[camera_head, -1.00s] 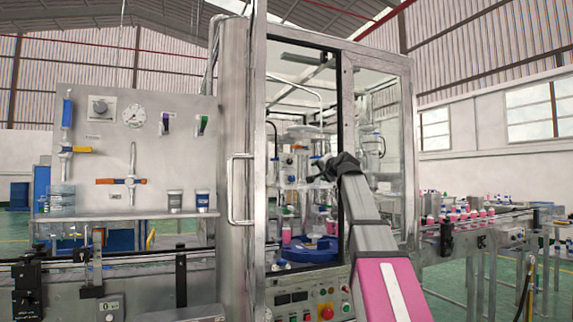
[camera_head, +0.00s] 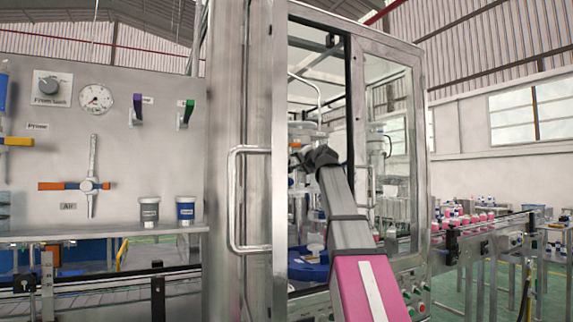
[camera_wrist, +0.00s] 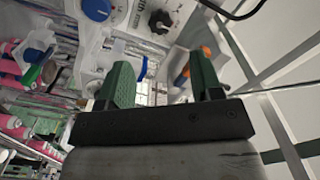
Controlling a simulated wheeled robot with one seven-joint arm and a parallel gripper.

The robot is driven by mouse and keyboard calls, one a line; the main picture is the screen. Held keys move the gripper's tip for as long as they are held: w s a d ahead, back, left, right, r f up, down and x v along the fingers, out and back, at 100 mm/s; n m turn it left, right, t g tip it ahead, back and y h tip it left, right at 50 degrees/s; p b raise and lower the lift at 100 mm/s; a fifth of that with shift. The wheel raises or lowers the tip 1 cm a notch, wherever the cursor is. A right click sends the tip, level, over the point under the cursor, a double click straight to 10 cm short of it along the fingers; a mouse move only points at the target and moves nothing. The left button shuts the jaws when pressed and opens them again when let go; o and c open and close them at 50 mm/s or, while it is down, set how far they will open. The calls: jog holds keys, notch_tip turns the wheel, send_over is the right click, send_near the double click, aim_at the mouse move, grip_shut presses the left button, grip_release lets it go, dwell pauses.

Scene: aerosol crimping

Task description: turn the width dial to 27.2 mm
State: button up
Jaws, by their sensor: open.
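In the wrist view, a black knob (camera_wrist: 160,21) sits on a pale panel with dark markings at the top, beyond my fingertips. It looks like the width dial, but I cannot read its label or setting. My gripper (camera_wrist: 160,76) has two green fingers spread apart with nothing between them. It is apart from the knob. In the head view, my gripper (camera_head: 312,156) is dark and small at the machine's open doorway. The dial cannot be made out there.
A large blue round cap (camera_wrist: 97,8) is left of the knob. In the head view, a steel door (camera_head: 245,200) with a handle stands left of my arm. The glazed frame (camera_head: 405,150) stands to its right.

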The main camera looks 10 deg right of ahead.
jog(key=x, duration=1)
jog(key=c, duration=0.9)
